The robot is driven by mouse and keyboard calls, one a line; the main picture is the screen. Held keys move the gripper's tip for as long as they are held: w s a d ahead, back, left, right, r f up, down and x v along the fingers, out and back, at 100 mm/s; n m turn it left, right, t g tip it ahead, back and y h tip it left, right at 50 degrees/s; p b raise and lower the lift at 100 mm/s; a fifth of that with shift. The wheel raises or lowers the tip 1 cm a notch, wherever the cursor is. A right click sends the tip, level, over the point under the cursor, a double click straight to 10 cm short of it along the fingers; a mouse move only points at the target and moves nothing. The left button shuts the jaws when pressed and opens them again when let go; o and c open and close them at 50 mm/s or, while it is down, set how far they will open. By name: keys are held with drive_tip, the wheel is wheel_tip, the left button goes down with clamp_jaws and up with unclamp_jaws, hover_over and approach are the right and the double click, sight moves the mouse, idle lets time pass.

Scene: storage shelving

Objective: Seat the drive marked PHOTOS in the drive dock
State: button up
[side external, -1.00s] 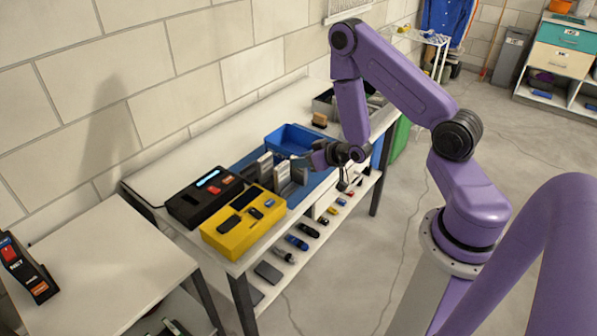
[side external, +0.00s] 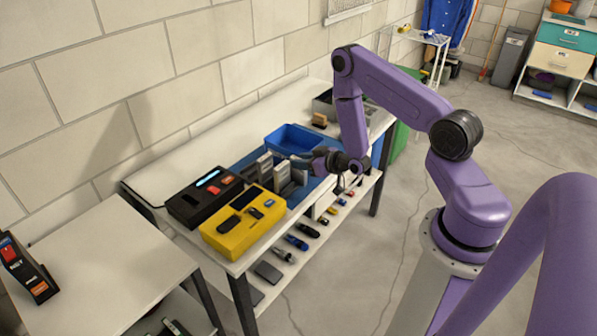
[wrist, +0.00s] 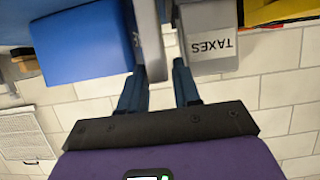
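Several grey upright drives (side external: 265,165) stand in a row on the blue mat of the workbench. In the wrist view one drive (wrist: 211,42) carries an upside-down label reading TAXES. A grey slab seen edge-on (wrist: 150,40), likely another drive, lies between my fingers; its label is not visible. No PHOTOS marking is readable. My gripper (wrist: 158,82) is open, with a gap between the slab and the right finger. In the side view my gripper (side external: 301,161) is at the right end of the row. A black box with a lit display (side external: 206,194), probably the dock, stands to the left.
A yellow box (side external: 243,222) with dark items sits in front of the black box. A blue bin (side external: 293,138) stands behind the drives and shows close in the wrist view (wrist: 82,45). Small items lie on the lower shelf. The back left of the bench is clear.

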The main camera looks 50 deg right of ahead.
drive_tip(key=shift+x, duration=1.1)
clamp_jaws()
drive_tip(key=shift+r, duration=0.1)
